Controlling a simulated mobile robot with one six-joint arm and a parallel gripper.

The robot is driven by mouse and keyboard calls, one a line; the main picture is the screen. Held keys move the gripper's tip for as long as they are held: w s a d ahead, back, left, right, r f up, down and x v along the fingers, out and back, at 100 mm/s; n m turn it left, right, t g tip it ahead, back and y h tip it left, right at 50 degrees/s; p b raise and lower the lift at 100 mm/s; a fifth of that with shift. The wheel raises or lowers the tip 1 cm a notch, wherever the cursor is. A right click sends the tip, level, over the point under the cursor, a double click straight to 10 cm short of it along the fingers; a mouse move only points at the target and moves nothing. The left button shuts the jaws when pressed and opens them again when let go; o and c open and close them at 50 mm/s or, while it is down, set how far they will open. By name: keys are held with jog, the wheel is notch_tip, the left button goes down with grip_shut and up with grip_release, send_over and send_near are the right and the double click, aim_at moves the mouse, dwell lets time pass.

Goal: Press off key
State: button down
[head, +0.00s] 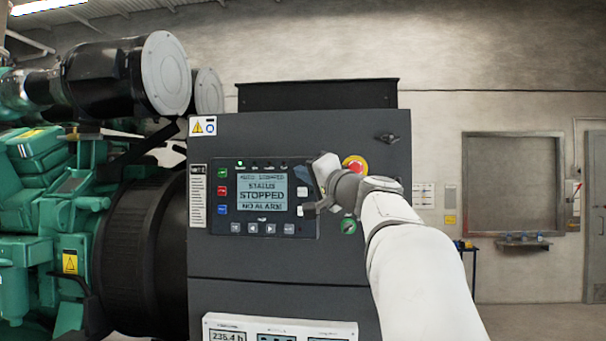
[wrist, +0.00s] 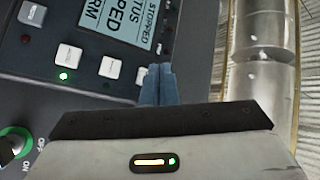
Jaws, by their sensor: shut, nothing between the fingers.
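The dark control panel (head: 228,178) on the cabinet has a screen (head: 263,192) reading STATUS STOPPED, NO ALARM. Green, red (head: 222,190) and blue keys run down its left side, grey keys along the bottom. Pale keys (head: 302,192) run down its right side. No key label is legible enough to tell which is the off key. My gripper (head: 311,180) is at the panel's upper right. In the wrist view its shut blue-grey fingers (wrist: 157,85) point beside the screen, partly covering a pale key (wrist: 140,75); contact cannot be told. Another pale key (wrist: 68,55) has a lit green light.
A red emergency stop button (head: 355,163) is just behind my wrist. A green rotary switch (head: 348,225) is below it, marked OFF and ON in the wrist view. The green engine (head: 35,200) stands left.

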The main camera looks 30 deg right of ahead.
jog(key=shift+w, duration=0.15)
jog(key=shift+w+d, duration=0.25)
jog(key=shift+w, duration=0.1)
jog(key=shift+w+d, duration=0.25)
jog(key=shift+w, duration=0.1)
dwell(0.7)
jog(key=shift+b, duration=0.35)
jog(key=shift+s+a+f+b, duration=0.1)
jog(key=shift+s+a+b, duration=0.1)
jog(key=shift+s+b, duration=0.15)
jog(key=shift+s+a, duration=0.3)
jog(key=shift+s, duration=0.1)
jog(key=shift+b, duration=0.3)
jog(key=s+a+b, duration=0.3)
jog(key=s, duration=0.2)
jog(key=shift+a, duration=0.2)
